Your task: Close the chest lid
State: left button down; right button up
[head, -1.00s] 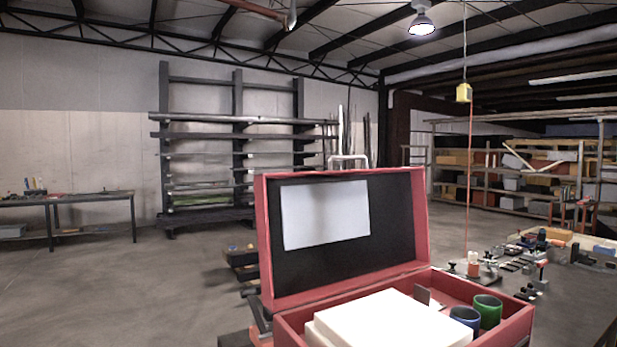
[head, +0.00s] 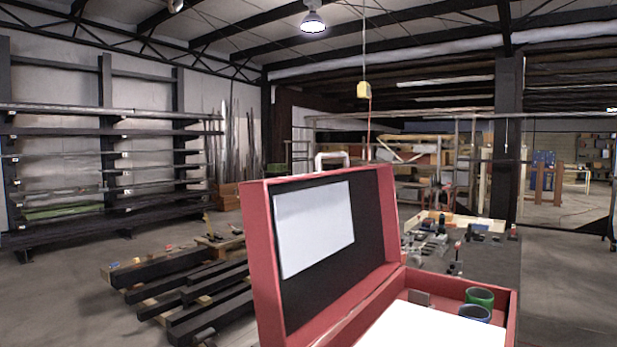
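The red chest stands open at the lower right of the head view. Its lid (head: 377,223) is raised upright, with a dark inside and a pale sheet (head: 314,228) on it. A light handle (head: 331,157) shows above the lid's top edge. The chest's box (head: 509,318) holds a white block (head: 420,328), a green cup (head: 480,297) and a blue cup (head: 474,313). The box's lower part is cut off by the frame's bottom edge. Neither of my grippers is in view.
A workbench (head: 490,262) with small tools and parts stands behind the chest on the right. Dark beams (head: 205,300) lie on pallets on the floor left of the chest. A tall rack (head: 108,150) stands at the left wall. A yellow box (head: 364,90) hangs from a cable.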

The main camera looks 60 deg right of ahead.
aim_at(319, 244)
jog(key=i+z, duration=0.75)
jog(key=i+j+z, duration=0.2)
jog(key=i+z, duration=0.2)
